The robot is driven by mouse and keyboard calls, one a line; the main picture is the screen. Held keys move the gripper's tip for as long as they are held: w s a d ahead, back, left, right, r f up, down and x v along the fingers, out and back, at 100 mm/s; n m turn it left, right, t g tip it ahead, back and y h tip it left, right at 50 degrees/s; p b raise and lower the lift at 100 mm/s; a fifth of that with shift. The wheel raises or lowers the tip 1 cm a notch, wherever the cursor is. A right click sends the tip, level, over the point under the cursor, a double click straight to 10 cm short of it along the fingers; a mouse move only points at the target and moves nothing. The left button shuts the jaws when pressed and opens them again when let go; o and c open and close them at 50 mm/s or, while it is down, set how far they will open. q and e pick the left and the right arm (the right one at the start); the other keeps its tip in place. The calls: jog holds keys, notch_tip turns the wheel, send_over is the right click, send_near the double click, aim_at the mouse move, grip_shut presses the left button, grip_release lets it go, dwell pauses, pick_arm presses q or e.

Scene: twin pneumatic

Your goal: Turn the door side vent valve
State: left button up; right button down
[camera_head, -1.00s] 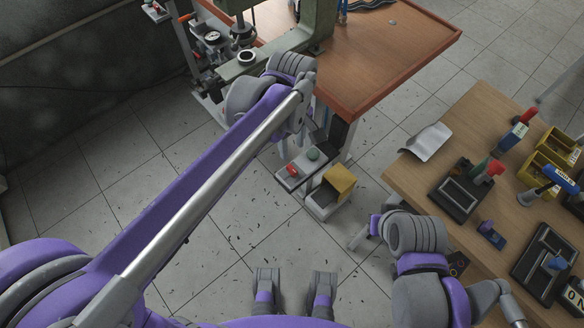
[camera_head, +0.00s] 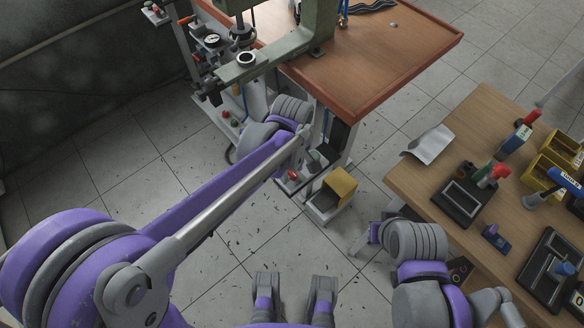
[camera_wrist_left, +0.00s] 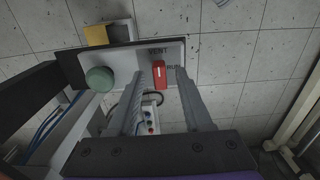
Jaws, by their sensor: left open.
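The vent valve's red handle (camera_wrist_left: 159,74) sits on a pale panel (camera_wrist_left: 176,52) marked VENT and RUN. In the left wrist view, it points along the fingers, with a white line on it. The red handle also shows in the head view (camera_head: 293,175), beside the press table's leg. My left gripper (camera_wrist_left: 160,78) is open, one finger on each side of the handle; I cannot tell whether either touches it. In the head view my left wrist mostly hides this gripper. My right gripper (camera_head: 360,240) is small and partly hidden beside the wooden bench, away from the valve.
A green round button (camera_wrist_left: 99,79) is left of the handle on the panel. The press table (camera_head: 375,60) overhangs behind. A wooden bench (camera_head: 420,178) with tools and bins is at right.

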pick_arm(q)
grip_shut()
dwell(0.4)
jog(key=m, duration=0.4)
jog(key=shift+m, duration=0.4)
jog(key=m, duration=0.4)
jog(key=shift+m, duration=0.3)
jog(key=m, duration=0.4)
jog(key=shift+m, duration=2.2)
